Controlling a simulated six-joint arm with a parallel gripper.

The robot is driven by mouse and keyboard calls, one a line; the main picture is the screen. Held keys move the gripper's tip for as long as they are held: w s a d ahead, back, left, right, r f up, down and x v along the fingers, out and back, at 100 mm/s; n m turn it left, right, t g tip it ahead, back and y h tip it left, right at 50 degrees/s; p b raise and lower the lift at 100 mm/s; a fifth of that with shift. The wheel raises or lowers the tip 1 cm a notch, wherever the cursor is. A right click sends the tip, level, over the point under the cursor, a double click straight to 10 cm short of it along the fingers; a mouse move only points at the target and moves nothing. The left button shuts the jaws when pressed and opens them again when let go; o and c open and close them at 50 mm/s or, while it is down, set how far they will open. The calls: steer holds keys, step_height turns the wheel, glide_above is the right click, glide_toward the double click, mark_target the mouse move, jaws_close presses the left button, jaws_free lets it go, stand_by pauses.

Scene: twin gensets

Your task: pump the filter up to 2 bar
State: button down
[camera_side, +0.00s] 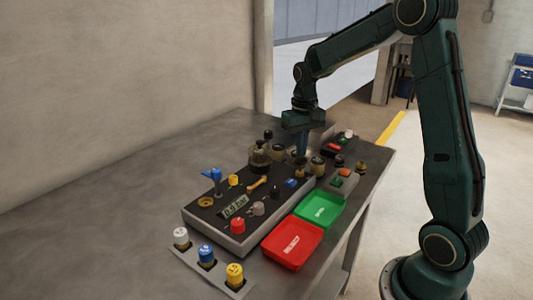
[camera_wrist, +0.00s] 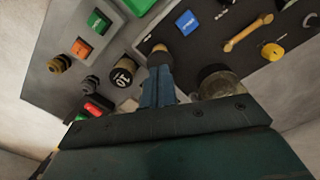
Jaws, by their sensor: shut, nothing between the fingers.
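The display (camera_side: 234,207) on the dark-topped panel (camera_side: 216,222) appears to read 0.9 bar, in small digits. The filter, seemingly the glass bowl with a dark top (camera_side: 260,158), stands at the back of the panel. It also shows in the wrist view (camera_wrist: 219,82), right of my fingers. My gripper (camera_side: 302,153) is shut and empty, pointing down at the panel's back right. In the wrist view my fingertips (camera_wrist: 158,72) are at a small tan-topped round knob (camera_wrist: 160,52), probably the pump's. The fingers partly hide it, and I cannot tell whether they touch it.
A black cylinder marked 10 (camera_wrist: 124,73) stands close left of my fingers in the wrist view. A blue valve handle (camera_side: 212,174) rises from the panel. Red (camera_side: 292,244) and green (camera_side: 320,208) trays lie in front. The table's left side is clear.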

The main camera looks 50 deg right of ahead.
mark_target(301, 158)
steer(key=shift+f, duration=1.55)
steer(key=shift+r, duration=1.5)
steer(key=shift+f, duration=1.6)
steer(key=shift+r, duration=1.65)
steer(key=shift+f, duration=1.1)
steer(key=shift+r, duration=2.9)
